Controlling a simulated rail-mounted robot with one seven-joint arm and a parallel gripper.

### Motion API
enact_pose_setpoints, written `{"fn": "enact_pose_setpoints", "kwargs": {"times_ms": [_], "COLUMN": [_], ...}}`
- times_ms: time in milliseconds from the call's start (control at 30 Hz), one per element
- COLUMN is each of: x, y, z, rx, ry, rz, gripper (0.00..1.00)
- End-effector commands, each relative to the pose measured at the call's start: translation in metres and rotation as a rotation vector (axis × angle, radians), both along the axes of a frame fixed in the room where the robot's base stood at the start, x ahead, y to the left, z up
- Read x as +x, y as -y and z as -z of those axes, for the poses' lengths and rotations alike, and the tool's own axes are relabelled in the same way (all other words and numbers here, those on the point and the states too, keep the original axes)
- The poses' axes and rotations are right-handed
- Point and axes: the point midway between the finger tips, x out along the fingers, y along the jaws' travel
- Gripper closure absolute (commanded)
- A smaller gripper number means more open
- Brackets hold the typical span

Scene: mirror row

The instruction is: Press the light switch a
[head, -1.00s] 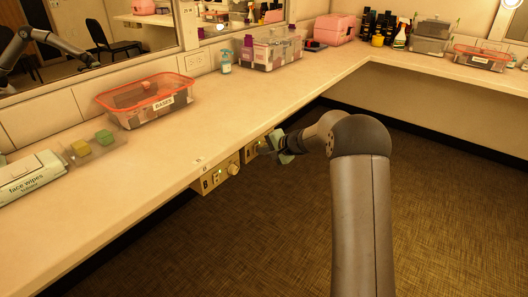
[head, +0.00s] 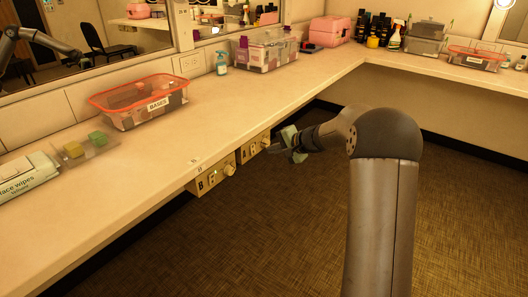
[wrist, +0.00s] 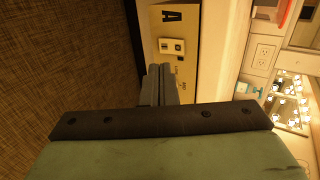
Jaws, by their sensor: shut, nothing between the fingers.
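The light switch a is on a beige panel marked A (wrist: 185,75), fixed under the counter's front edge. In the wrist view the switch (wrist: 171,46) is a small plate with a light rocker and a dark spot. In the head view panel A (head: 252,150) is beside my gripper (head: 280,150), with a round knob near its right end. My gripper is shut and empty, and its fingertips also show in the wrist view (wrist: 160,72). They point toward the panel just below the switch in the picture. I cannot tell whether they touch it.
On the counter (head: 180,140) stand a red-rimmed bin labelled BASES (head: 140,103), wipes (head: 25,175) and a soap bottle (head: 221,64). The floor below is open.

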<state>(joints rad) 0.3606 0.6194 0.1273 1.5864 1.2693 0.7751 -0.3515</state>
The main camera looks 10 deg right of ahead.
Motion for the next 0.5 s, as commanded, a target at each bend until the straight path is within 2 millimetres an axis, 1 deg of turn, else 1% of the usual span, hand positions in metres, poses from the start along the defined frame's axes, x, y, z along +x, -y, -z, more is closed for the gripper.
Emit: {"fn": "enact_pose_setpoints", "kwargs": {"times_ms": [33, 200, 333, 500], "x": [-0.008, -0.029, -0.039, -0.045], "y": [0.008, 0.027, 0.037, 0.042], "z": [-0.013, -0.032, -0.041, -0.045], "rx": [-0.002, -0.002, -0.001, -0.001], "ry": [0.002, 0.002, 0.000, -0.001], "rz": [0.003, 0.002, 0.002, 0.000], "gripper": [1.00, 1.00, 1.00, 1.00]}}
